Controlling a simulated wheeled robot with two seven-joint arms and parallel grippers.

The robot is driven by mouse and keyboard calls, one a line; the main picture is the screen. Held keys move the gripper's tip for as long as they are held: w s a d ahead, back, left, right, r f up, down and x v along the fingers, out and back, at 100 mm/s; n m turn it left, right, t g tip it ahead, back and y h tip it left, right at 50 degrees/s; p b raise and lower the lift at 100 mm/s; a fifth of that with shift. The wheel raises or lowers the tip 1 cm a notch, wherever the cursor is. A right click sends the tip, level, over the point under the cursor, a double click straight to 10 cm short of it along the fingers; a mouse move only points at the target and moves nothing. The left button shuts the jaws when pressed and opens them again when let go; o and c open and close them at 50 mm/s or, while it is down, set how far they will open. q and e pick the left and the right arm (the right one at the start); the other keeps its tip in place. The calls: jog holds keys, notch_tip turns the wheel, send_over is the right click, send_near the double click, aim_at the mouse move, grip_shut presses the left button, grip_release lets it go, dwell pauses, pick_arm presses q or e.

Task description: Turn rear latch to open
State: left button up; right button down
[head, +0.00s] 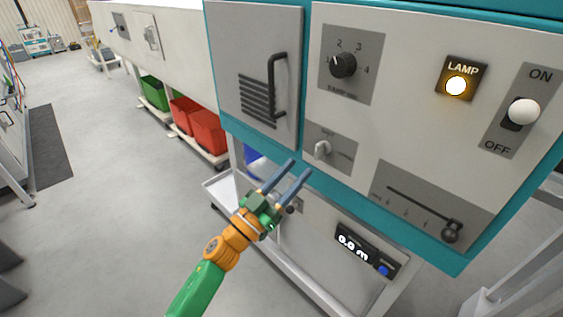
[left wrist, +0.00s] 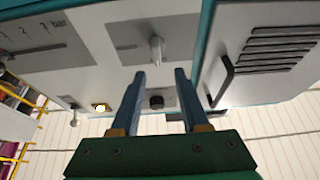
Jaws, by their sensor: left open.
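A small pale latch (head: 322,149) sits on a grey plate on the front of the teal-edged cabinet, below the dial. It shows in the left wrist view (left wrist: 156,49), just beyond the fingertips. No readable label marks it as the rear latch. My left gripper (head: 300,167) is open and empty, below and left of this latch in the head view, with its fingers pointing toward it. The gripper also shows in the left wrist view (left wrist: 159,77), and the fingers look apart from the latch. My right gripper is out of view.
A vented door with a black handle (head: 278,85) is left of the latch. A black dial (head: 343,65), lit lamp (head: 456,86), white switch (head: 524,111) and slider (head: 451,230) are nearby. A display unit (head: 352,246) stands below.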

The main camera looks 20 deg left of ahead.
aim_at(316, 151)
pick_arm(q)
jog(key=x, duration=0.7)
jog(key=shift+w+d+p, duration=0.1)
jog(key=shift+d+p, duration=0.15)
jog(key=shift+p, duration=0.15)
grip_shut()
jog(key=shift+f, duration=0.1)
